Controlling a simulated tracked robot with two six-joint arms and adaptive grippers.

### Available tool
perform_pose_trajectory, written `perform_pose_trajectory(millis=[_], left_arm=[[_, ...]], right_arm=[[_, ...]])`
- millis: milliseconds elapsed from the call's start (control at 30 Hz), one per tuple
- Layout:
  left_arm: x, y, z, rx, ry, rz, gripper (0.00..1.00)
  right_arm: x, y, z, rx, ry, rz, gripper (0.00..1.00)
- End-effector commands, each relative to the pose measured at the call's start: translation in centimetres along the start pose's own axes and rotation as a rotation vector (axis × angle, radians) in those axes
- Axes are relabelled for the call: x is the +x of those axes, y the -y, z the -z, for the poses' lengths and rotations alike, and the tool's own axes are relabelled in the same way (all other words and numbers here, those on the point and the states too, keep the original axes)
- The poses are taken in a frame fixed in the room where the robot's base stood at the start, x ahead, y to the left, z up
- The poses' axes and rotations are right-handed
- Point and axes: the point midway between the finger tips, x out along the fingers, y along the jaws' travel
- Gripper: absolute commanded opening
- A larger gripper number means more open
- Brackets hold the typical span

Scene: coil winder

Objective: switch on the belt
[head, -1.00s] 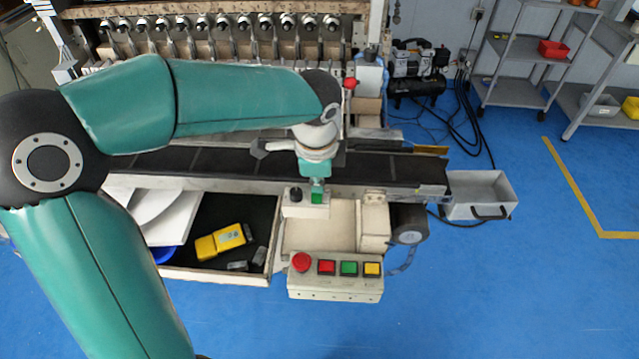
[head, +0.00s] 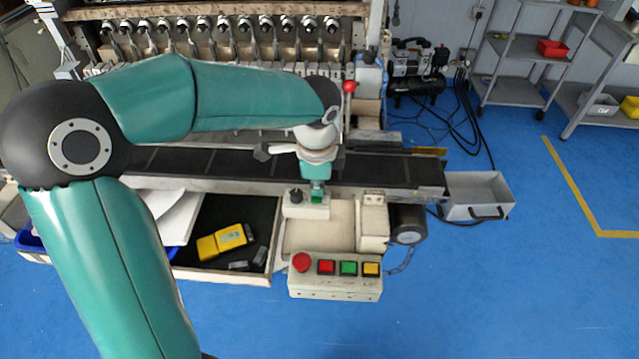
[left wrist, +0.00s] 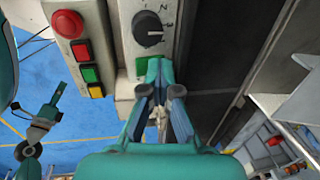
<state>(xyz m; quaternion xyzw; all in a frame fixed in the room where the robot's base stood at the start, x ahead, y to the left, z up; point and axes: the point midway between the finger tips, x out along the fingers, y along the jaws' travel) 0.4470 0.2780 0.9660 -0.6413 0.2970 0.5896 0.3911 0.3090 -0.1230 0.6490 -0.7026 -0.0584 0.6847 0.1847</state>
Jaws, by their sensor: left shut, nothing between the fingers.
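The black conveyor belt (head: 400,172) runs across the machine's front. On its front edge is a small pale switch box (head: 310,210) with a black rotary knob (head: 296,194) and a green button (head: 317,198). The knob (left wrist: 147,28) and the partly covered green button (left wrist: 142,65) also show in the left wrist view. My left gripper (head: 317,185) is shut and empty, pointing down at the green button. Its fingertips (left wrist: 157,66) overlap the button's edge in the left wrist view; I cannot tell whether they touch it.
A control box (head: 335,288) in front carries a red mushroom button, red, green and yellow buttons. An open drawer (head: 218,276) with a yellow item (head: 222,241) is to the left. A grey bin (head: 480,196) stands at the belt's right end.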

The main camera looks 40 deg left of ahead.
Motion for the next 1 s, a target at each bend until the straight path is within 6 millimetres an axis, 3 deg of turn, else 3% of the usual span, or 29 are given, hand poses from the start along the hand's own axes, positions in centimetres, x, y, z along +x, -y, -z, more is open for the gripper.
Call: perform_pose_trajectory(millis=[333,767,1000], left_arm=[[-0.1,-1.6,0.0,0.001,0.002,-0.007,0.00],[-0.5,-1.6,0.1,0.002,0.001,-0.003,0.00],[-2.9,-1.5,0.3,0.004,0.000,-0.003,0.00]], right_arm=[[0.4,-0.1,0.0,0.000,0.000,0.000,0.40],[0.2,-0.1,0.0,0.000,0.000,0.000,0.40],[-1.8,0.6,0.0,0.000,0.000,0.000,0.40]])
